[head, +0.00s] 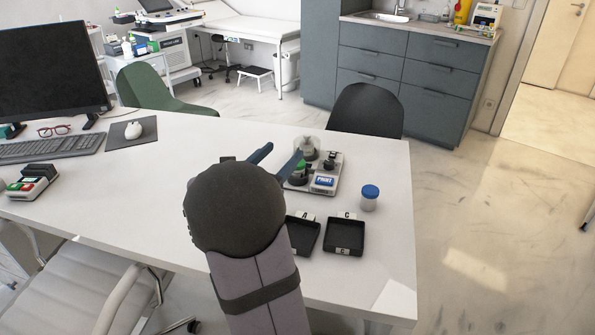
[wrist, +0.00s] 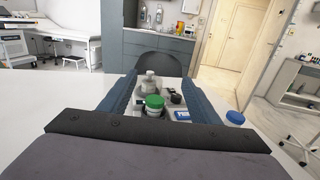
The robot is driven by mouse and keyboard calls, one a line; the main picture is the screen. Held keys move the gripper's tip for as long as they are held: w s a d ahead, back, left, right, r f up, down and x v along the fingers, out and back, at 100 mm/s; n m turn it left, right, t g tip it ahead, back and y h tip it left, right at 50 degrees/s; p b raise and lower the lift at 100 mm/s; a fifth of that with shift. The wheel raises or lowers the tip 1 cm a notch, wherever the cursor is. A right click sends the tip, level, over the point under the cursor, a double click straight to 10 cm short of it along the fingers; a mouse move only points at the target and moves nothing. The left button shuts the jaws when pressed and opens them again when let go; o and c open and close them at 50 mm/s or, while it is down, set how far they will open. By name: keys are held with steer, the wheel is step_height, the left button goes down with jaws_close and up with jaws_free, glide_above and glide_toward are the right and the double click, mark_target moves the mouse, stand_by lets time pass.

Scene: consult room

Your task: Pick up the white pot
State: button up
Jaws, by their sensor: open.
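My gripper (head: 285,150) is open over the table, its two blue fingers pointing at a small grey tray (head: 331,185) of items. In the wrist view, a pale pot-like thing with a grey knob (wrist: 150,81) and a green-lidded jar (wrist: 155,103) show between the fingers (wrist: 160,78). The pale thing also shows in the head view (head: 307,151), behind the finger tips. The green lid (head: 299,169) is partly hidden by a finger. A whitish pot with a blue lid (head: 370,200) stands alone right of the tray. Which one is the white pot is not clear.
Two black trays with letter tags lie in front, the left one (head: 303,238) partly behind my arm, the right one (head: 344,236) clear. A blue-and-white box (head: 323,183) and dark items share the grey tray. A black chair (head: 367,110) stands behind the table.

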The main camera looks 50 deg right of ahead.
steer(key=b, duration=0.1)
glide_toward(297, 171)
steer(key=shift+w+d+r, duration=0.35)
steer(key=shift+d+r, duration=0.1)
steer(key=shift+d, duration=0.15)
steer(key=shift+w+d+r, duration=0.35)
steer(key=shift+d+r, duration=0.1)
steer(key=shift+d, duration=0.15)
steer(key=shift+d+f, duration=0.1)
steer(key=shift+f, duration=0.1)
steer(key=shift+w+d, duration=0.2)
steer(key=shift+d, duration=1)
steer(key=shift+w+d, duration=0.2)
steer(key=shift+d, duration=1)
steer(key=shift+w+d, duration=0.2)
steer(key=shift+d, duration=1)
steer(key=shift+r, duration=0.1)
steer(key=c, duration=1.2)
